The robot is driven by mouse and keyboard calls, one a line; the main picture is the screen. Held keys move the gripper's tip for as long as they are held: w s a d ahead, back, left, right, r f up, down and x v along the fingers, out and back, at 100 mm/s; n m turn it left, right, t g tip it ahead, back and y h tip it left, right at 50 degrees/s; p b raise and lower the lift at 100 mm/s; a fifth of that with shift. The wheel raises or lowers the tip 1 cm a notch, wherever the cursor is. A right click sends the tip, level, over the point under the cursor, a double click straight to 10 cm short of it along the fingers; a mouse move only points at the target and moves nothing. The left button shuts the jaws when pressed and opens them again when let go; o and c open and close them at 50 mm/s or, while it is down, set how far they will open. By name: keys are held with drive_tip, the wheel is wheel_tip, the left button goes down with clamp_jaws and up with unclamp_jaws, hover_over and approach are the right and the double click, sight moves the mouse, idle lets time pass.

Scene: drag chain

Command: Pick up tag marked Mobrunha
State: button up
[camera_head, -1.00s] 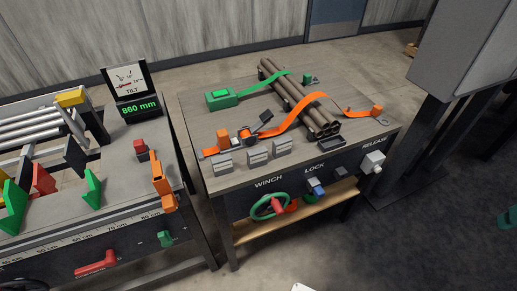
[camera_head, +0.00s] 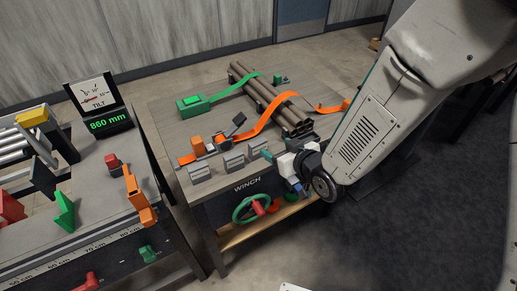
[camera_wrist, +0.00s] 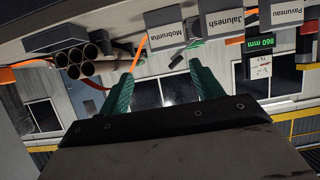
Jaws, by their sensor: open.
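Three grey tags stand in a row along the front of the workbench. The wrist view is upside down and shows the tag marked Mobrunha (camera_wrist: 167,38) at the left of the row, beside the tag marked Jalunesh (camera_wrist: 223,22) and the tag marked Pavruneau (camera_wrist: 287,10). In the head view the Mobrunha tag (camera_head: 258,148) is the rightmost one; its lettering is too small to read there. My gripper (camera_wrist: 160,68) is open and empty, its green fingers spread below the Mobrunha tag in the wrist picture. In the head view my gripper (camera_head: 270,157) is close to that tag, partly hidden by my wrist.
A bundle of brown pipes (camera_head: 265,95) lies behind, under an orange strap (camera_head: 262,117) and a green strap (camera_head: 230,89). A green winch wheel (camera_head: 250,209) sits on the bench front. Another bench with a tilt gauge (camera_head: 97,97) stands left.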

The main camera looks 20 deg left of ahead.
sight(260, 143)
drive_tip(key=shift+y, duration=0.3)
drive_tip(key=x, duration=0.5)
drive_tip(key=s+x, duration=0.1)
drive_tip(key=x, duration=0.2)
drive_tip(key=shift+a+f, duration=0.35)
drive_tip(key=shift+a, duration=0.1)
drive_tip(key=c, duration=0.7)
